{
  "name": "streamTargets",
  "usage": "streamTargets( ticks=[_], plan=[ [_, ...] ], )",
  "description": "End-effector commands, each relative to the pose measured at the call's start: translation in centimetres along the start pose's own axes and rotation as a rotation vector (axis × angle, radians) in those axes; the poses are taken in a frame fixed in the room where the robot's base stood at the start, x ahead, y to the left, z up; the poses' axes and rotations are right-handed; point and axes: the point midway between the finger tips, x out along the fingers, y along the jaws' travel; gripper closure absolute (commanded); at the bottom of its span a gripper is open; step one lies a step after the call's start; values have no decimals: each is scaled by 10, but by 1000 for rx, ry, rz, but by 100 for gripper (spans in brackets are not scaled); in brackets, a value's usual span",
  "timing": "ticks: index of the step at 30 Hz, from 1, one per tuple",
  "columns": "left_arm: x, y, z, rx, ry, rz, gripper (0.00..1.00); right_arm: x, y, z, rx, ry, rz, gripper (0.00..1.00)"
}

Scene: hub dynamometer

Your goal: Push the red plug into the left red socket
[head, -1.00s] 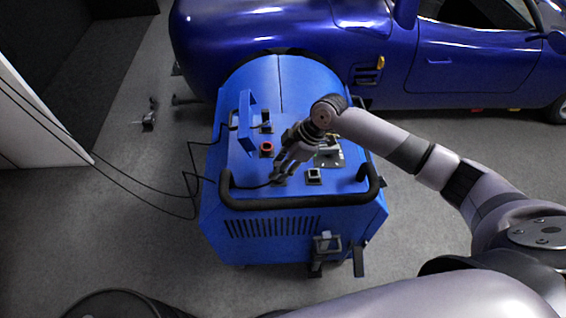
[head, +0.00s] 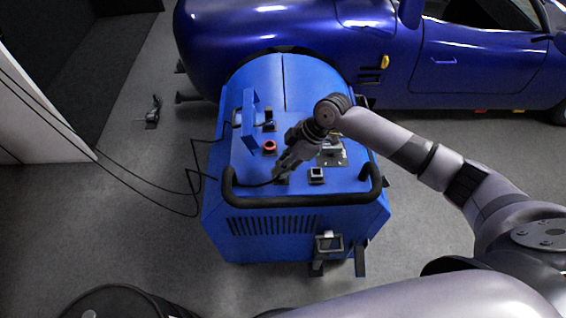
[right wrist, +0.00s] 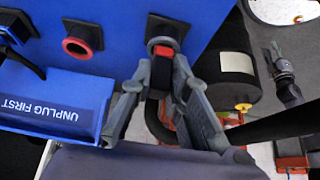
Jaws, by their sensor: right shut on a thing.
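My right gripper (head: 281,170) reaches down to the top of the blue machine (head: 270,222), near its front black handle bar. In the right wrist view its fingers (right wrist: 150,92) are shut on the red plug (right wrist: 162,66), which has a dark body and a red part. The plug lines up with a black square socket base (right wrist: 168,30); how deep it sits cannot be told. A red-ringed round socket (head: 269,147) is empty beside it, and also shows in the right wrist view (right wrist: 77,47). My left gripper is not in view.
A raised blue flap (head: 248,115) stands left of the sockets; in the right wrist view it reads "UNPLUG FIRST". A black cable (head: 190,185) runs in from the left. The black handle bar (head: 300,201) lies close in front. A blue car (head: 300,35) stands behind.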

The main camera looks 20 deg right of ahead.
Motion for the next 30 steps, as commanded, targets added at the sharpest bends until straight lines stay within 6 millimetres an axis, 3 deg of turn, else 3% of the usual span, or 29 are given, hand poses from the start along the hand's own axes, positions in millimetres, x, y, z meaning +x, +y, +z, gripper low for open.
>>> streamTargets(
  ticks=[30],
  plan=[
    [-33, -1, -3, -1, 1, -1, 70, -30, 0, -16, 0, 0, 1, 100]
  ],
)
